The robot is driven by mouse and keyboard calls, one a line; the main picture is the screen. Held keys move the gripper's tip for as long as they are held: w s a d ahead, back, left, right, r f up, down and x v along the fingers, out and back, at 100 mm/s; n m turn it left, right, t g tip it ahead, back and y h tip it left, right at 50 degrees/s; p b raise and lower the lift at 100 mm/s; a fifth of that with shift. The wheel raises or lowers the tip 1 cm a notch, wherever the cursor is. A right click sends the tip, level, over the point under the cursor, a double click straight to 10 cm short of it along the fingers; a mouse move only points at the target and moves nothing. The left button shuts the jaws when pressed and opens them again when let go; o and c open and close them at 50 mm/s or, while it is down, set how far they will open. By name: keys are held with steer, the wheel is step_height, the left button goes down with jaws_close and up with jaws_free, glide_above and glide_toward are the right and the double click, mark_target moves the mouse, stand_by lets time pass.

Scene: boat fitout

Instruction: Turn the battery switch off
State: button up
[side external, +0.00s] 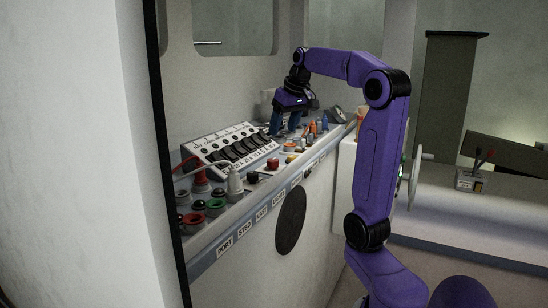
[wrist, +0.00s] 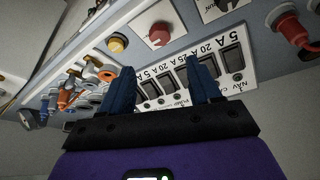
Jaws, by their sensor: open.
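A round red knob (side external: 272,163) sits on the console in front of the breaker panel; in the wrist view the red knob (wrist: 159,34) stands on a white square plate. It may be the battery switch, but I can read no label on it. My gripper (side external: 284,129) is above the console behind the knob, near the right end of the breaker panel. In the wrist view my gripper (wrist: 162,75) has its two blue fingers apart, with nothing held between them. The fingers overlap the view of the breaker panel.
The sloped white breaker panel (side external: 205,143) carries several black rocker switches. A yellow button (wrist: 117,43) is beside the red knob. Orange and blue items (wrist: 70,95) crowd one end of the console.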

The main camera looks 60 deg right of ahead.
mark_target(273, 160)
steer(key=x, duration=1.2)
steer(key=shift+r, duration=0.1)
steer(key=c, duration=1)
steer(key=shift+c, duration=0.2)
